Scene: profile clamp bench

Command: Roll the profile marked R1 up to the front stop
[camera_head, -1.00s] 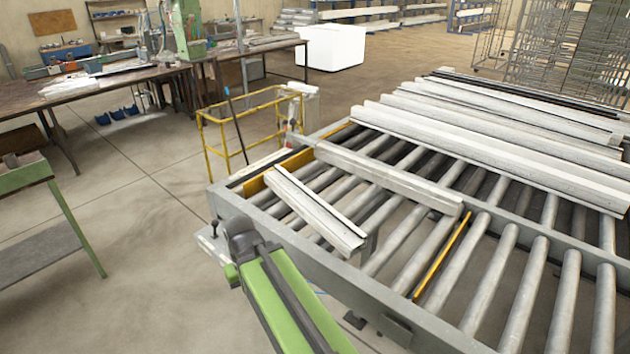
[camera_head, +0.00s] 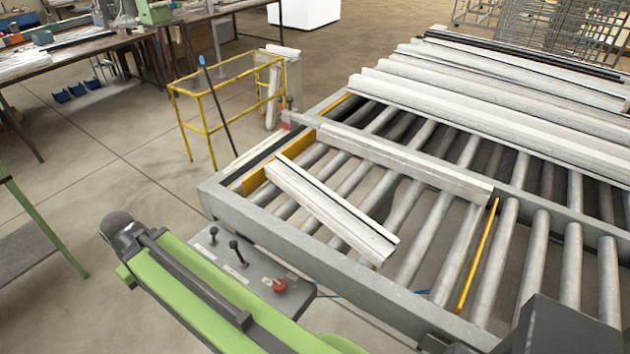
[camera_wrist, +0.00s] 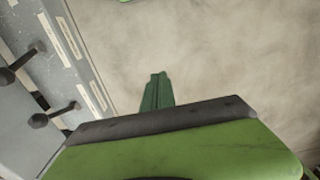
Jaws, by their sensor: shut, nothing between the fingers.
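A short pale profile (camera_head: 325,208) lies slanted across the rollers of the near lane, its left end close to a yellow plate (camera_head: 262,178). A longer pale profile (camera_head: 410,163) lies behind it. I can read no R1 mark on either. A thin yellow bar (camera_head: 478,255) stands at the right of the lane; I cannot tell which yellow part is the front stop. A control panel (camera_head: 215,252) with two black levers and a red knob (camera_head: 280,285) sits at the bench's front edge. My gripper (camera_wrist: 158,76) is shut and empty over the floor, right of the levers (camera_wrist: 35,50).
Several long pale profiles (camera_head: 490,115) lie on the rear part of the roller bench. A yellow rail frame (camera_head: 205,130) stands at its left. A green stand (camera_head: 45,230) is at the left edge. The floor (camera_head: 125,190) between is open.

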